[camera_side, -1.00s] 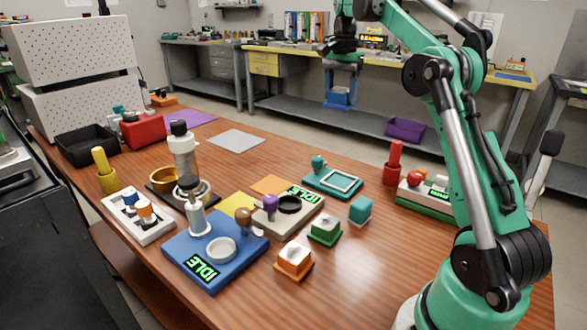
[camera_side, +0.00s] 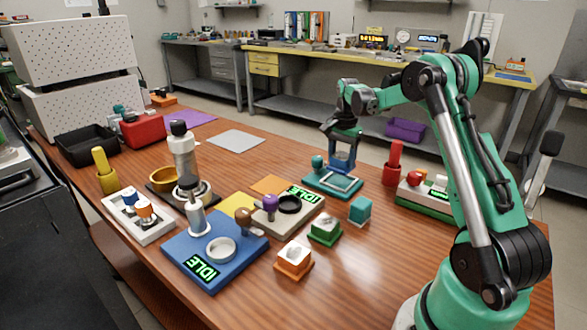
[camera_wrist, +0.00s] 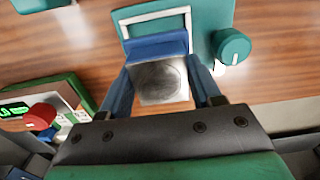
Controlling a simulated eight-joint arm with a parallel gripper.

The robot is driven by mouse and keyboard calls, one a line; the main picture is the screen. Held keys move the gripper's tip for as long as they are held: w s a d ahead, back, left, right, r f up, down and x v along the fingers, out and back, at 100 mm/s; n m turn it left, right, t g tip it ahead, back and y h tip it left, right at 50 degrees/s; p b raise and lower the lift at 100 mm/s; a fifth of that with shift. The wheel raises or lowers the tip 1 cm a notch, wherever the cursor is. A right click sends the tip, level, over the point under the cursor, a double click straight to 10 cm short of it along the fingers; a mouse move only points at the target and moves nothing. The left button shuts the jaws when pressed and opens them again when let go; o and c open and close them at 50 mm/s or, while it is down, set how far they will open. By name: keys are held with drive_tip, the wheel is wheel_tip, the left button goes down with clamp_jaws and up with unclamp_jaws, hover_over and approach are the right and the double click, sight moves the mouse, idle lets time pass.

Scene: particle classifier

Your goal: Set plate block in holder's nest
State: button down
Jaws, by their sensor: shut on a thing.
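The plate block (camera_wrist: 162,78) is blue with a grey metal face; in the wrist view it sits between my two blue fingers. My gripper (camera_side: 342,160) is shut on it and reaches down at the rear of the holder (camera_side: 318,184). The holder is a teal plate with a white-edged square nest and a teal knob (camera_side: 318,162). In the wrist view the holder (camera_wrist: 212,12) lies partly behind the block, with its knob (camera_wrist: 231,46) to the right. The block's underside is hidden, so I cannot tell whether it touches the holder.
A teal block (camera_side: 360,210) and a green block (camera_side: 324,231) stand in front of the holder. A red peg (camera_side: 393,165) and a green-and-white device (camera_side: 425,198) stand to its right. An IDLE-marked grey station (camera_side: 290,213) is at front left. A grey mat (camera_side: 236,139) lies behind left.

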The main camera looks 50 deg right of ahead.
sight(341, 170)
drive_tip(key=shift+f, duration=1.95)
drive_tip(key=shift+f, duration=0.15)
drive_tip(key=shift+c, duration=0.8)
unclamp_jaws()
